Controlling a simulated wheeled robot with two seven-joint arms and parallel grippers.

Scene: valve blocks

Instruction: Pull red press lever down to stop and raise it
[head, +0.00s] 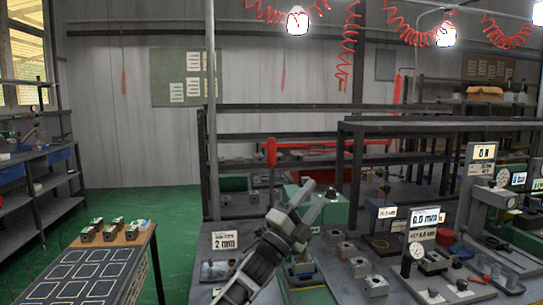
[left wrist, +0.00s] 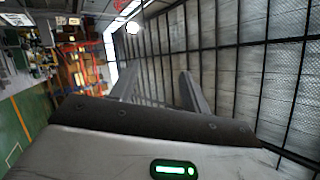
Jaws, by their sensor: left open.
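The red press lever (head: 271,152) stands upright, its red handle at the top of a dark rod. The green press (head: 308,197) stands on the bench just right of the rod and is partly hidden by my left gripper. My left gripper (head: 318,194) is open, in front of the press, lower than the red handle and to its right. The left wrist view shows its two fingers (left wrist: 158,88) apart with nothing between them. The lever is not clear in that view. My right gripper is not in view.
Valve blocks (head: 346,250) stand on the bench right of my arm. A dial gauge stand (head: 416,250) and display are at right. A tray table (head: 88,270) holds several blocks at left. Green floor is free between.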

